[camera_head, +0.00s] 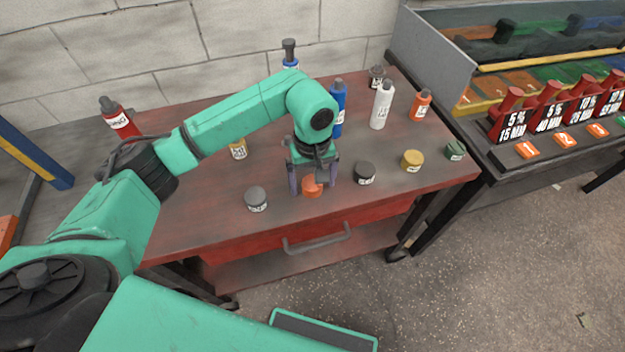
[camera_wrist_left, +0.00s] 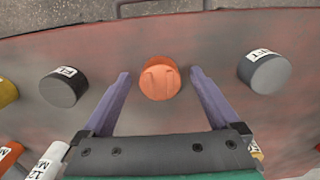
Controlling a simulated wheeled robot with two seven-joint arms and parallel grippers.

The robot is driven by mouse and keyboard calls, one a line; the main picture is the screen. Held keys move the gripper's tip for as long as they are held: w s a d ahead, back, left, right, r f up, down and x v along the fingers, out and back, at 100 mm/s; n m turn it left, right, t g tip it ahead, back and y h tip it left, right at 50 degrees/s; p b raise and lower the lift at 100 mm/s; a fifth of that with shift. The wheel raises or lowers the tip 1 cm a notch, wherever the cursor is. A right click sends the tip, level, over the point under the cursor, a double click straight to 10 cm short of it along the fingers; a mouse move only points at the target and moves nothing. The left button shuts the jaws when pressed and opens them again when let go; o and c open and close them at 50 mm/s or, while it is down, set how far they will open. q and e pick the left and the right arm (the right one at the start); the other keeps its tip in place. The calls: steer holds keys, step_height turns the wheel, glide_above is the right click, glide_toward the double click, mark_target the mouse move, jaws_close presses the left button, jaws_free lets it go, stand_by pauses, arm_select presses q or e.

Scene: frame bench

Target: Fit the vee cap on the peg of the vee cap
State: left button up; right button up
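An orange round cap (camera_head: 312,187) stands on the dark red bench top near its front edge. In the left wrist view the left gripper (camera_wrist_left: 159,74) is open, one finger on each side of the cap with gaps between. I cannot make out which thing is the peg of the vee cap. My right gripper is out of view.
Near the orange cap stand a grey cap (camera_head: 256,198), a black cap (camera_head: 364,173) and a yellow cap (camera_head: 412,160). Behind are a blue bottle (camera_head: 338,108), a white bottle (camera_head: 382,104) and an orange bottle (camera_head: 420,105). A rack (camera_head: 540,148) with red holders stands right.

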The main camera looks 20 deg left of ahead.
mark_target(312, 183)
arm_select(q)
step_height(312, 183, up, 15)
steer(key=shift+f+b, duration=0.2)
steer(key=shift+b, duration=0.15)
steer(key=shift+r, duration=0.1)
stand_by(0.3)
